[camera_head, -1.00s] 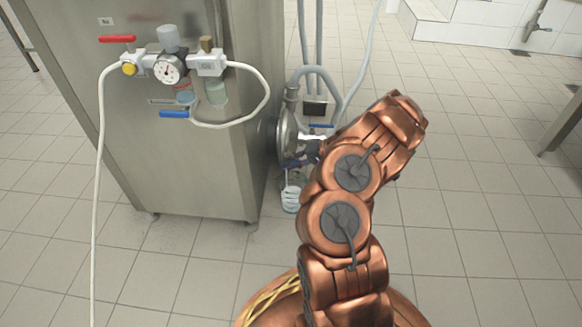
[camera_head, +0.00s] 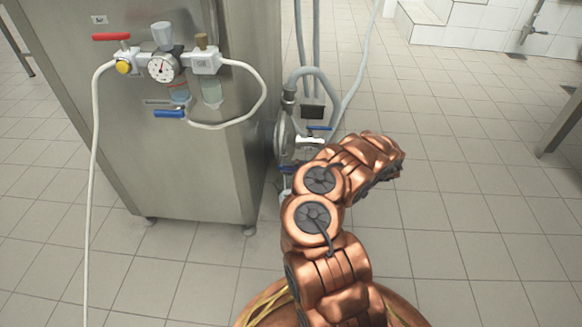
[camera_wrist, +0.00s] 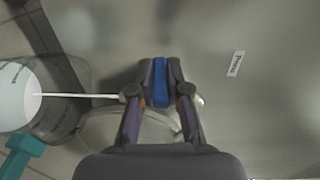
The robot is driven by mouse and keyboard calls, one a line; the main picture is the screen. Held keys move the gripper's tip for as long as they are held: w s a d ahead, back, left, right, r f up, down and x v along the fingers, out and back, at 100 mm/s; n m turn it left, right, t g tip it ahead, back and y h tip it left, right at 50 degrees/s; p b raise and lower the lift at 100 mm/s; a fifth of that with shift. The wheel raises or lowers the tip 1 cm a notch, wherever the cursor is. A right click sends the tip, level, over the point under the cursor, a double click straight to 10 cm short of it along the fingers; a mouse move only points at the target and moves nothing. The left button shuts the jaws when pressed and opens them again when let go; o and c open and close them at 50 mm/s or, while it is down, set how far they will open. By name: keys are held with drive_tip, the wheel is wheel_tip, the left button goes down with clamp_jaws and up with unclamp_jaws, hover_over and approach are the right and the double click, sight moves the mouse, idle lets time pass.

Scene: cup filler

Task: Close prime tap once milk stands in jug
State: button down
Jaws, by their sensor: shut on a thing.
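In the wrist view my gripper (camera_wrist: 160,94) is shut on the blue lever (camera_wrist: 160,80) of the prime tap, its fingers on both sides of it. A label reading "Prime" (camera_wrist: 236,63) is on the steel panel to the right. A thin white stream (camera_wrist: 80,96) runs between the tap and the clear jug (camera_wrist: 62,117) at the left edge. A round white milk surface (camera_wrist: 15,98) shows in the jug; its level is hard to judge. In the head view my arm hides the gripper and most of the jug.
The steel cabinet (camera_head: 190,165) carries a pressure gauge (camera_head: 162,68), a red lever (camera_head: 111,37) and another blue lever (camera_head: 169,113). Grey hoses (camera_head: 317,75) rise beside the pump. A teal part (camera_wrist: 18,155) is below the jug in the wrist view. Tiled floor is open to the right.

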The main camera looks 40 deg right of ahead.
drive_tip(key=shift+f+t+y, duration=0.2)
drive_tip(key=shift+t+y, duration=0.2)
idle(0.4)
drive_tip(key=c, duration=1.1)
unclamp_jaws()
drive_tip(key=shift+c, duration=0.2)
drive_tip(key=v, duration=1.2)
drive_tip(key=shift+r, duration=0.1)
